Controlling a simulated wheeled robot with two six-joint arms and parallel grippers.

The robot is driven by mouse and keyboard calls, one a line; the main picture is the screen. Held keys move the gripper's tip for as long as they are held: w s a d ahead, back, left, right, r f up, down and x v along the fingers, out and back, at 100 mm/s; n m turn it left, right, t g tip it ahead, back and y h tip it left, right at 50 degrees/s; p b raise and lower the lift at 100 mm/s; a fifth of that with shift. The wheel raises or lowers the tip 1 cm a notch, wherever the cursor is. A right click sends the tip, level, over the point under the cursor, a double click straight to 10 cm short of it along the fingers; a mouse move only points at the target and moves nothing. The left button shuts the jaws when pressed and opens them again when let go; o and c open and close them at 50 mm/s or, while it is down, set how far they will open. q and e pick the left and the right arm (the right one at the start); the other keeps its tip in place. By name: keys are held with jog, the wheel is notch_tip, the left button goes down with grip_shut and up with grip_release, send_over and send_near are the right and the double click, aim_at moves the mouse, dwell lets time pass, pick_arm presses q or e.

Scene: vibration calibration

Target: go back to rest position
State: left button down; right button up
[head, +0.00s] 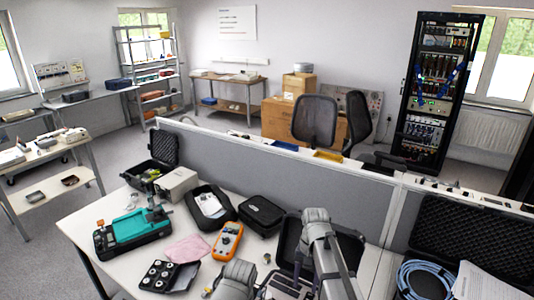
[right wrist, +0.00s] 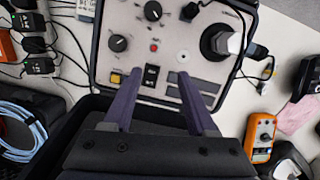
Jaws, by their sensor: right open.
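My right gripper (right wrist: 160,78) is open in the right wrist view. Its two dark fingers are apart with nothing between them. Behind them is the vibration calibrator's panel (right wrist: 188,28), with black knobs, switches, a red button and a round black mount. I cannot tell how far the fingers are from the panel. In the head view my right arm hides much of the calibrator; its open case lid (head: 345,246) shows behind the arm. Another grey arm part of mine is at the bottom middle. I see no left gripper fingers.
An orange multimeter (head: 228,240), black cases (head: 262,215), a teal-and-black device (head: 133,232) and a pink cloth (head: 188,248) lie on the table. A coiled blue cable (head: 418,278) is right of my arm. A grey partition (head: 260,168) runs behind the table.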

jog(key=s+a+n+t+h, duration=0.2)
jog(key=s+a+n, duration=0.6)
jog(key=s, duration=0.5)
jog(key=shift+s+a+f+n, duration=0.3)
jog(key=shift+a+f, duration=0.05)
